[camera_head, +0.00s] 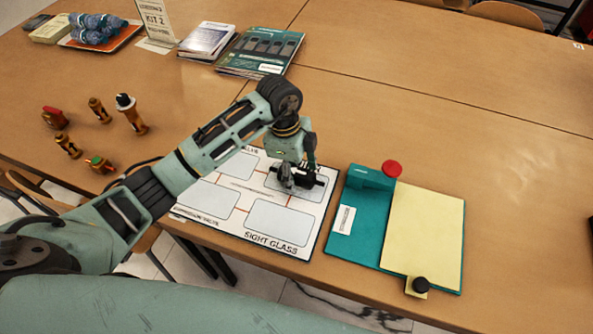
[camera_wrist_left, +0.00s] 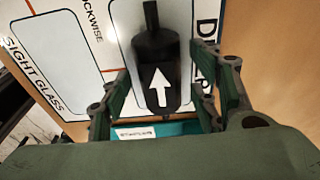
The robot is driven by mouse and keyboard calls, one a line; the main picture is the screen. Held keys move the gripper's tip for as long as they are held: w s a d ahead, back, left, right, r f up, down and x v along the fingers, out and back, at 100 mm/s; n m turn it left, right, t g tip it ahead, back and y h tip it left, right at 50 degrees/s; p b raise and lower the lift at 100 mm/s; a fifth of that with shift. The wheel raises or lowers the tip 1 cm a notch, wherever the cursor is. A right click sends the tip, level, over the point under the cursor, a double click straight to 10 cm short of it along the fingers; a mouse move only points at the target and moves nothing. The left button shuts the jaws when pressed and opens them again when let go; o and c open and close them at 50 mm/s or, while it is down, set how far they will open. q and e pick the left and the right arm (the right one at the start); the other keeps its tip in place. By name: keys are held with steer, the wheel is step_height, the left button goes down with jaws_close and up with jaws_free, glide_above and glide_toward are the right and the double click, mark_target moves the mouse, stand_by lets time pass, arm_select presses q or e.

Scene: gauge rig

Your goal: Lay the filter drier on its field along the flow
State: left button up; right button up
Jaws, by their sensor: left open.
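The filter drier (camera_head: 313,178) is a black cylinder lying on the upper right field of the white board (camera_head: 232,222). In the left wrist view the drier (camera_wrist_left: 157,62) shows a white arrow that points up the picture, toward its narrow end. It lies lengthwise within the rounded outline of the field (camera_wrist_left: 122,25), beside lettering that starts "DRI". My left gripper (camera_head: 298,182) is low over it, and its open fingers (camera_wrist_left: 163,78) stand on either side of the drier, with gaps visible. In the head view the gripper hides part of the drier. My right gripper is not in view.
Booklets (camera_head: 262,50) lie behind. The table's right side is clear.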

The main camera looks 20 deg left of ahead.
arm_select(q)
step_height(320, 180, up, 12)
steer(key=a+b, duration=0.1)
steer(key=shift+a, duration=0.4)
stand_by(0.4)
